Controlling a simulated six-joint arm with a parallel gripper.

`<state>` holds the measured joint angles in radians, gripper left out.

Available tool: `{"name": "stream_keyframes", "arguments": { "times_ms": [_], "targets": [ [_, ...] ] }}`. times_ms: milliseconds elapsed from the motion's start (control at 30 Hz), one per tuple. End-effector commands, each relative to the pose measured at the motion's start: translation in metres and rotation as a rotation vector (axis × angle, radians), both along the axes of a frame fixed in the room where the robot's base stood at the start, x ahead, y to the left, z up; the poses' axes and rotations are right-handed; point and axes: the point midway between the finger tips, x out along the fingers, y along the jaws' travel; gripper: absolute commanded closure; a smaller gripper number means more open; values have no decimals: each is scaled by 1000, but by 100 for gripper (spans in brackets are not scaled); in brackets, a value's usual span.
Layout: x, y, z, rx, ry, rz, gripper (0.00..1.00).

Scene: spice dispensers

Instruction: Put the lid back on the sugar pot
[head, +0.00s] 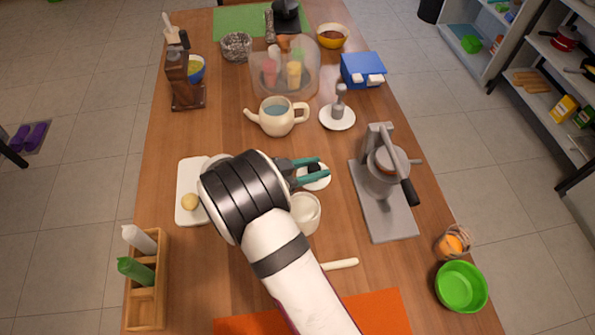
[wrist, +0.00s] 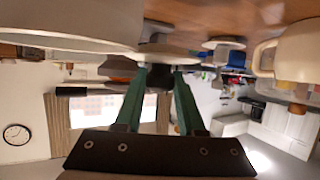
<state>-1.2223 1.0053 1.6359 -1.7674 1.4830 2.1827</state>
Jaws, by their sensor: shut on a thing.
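The sugar pot (head: 305,214) is a white, round, open-topped pot in the middle of the table, just below my gripper in the head view. My gripper (head: 318,168) has teal fingers and is shut on the dark knob of the white round lid (head: 318,184). The lid shows just beyond the pot, not on its opening; its height above the table is hard to tell. In the wrist view my gripper's fingertips (wrist: 159,78) close on the dark knob (wrist: 158,76). A large pale rounded surface fills the upper left there; I cannot tell which thing it is.
A cream teapot (head: 278,117) and a white-based stand (head: 337,118) are beyond the lid. A grey press (head: 385,175) stands right. A white board (head: 190,176) lies left, partly behind my arm. A wooden rack (head: 147,290) with bottles is front left.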

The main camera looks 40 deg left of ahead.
Motion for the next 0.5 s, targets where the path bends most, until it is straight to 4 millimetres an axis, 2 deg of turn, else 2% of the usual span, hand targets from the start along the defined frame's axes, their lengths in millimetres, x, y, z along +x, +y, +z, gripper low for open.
{"name": "stream_keyframes", "arguments": {
  "times_ms": [100,300,400,500],
  "targets": [
    [8,-25,16,-1,0,-2,100],
    [19,-59,37,1,0,-1,100],
    [14,-61,46,2,-4,3,100],
    [-9,-49,62,4,-13,5,100]
  ]
}}
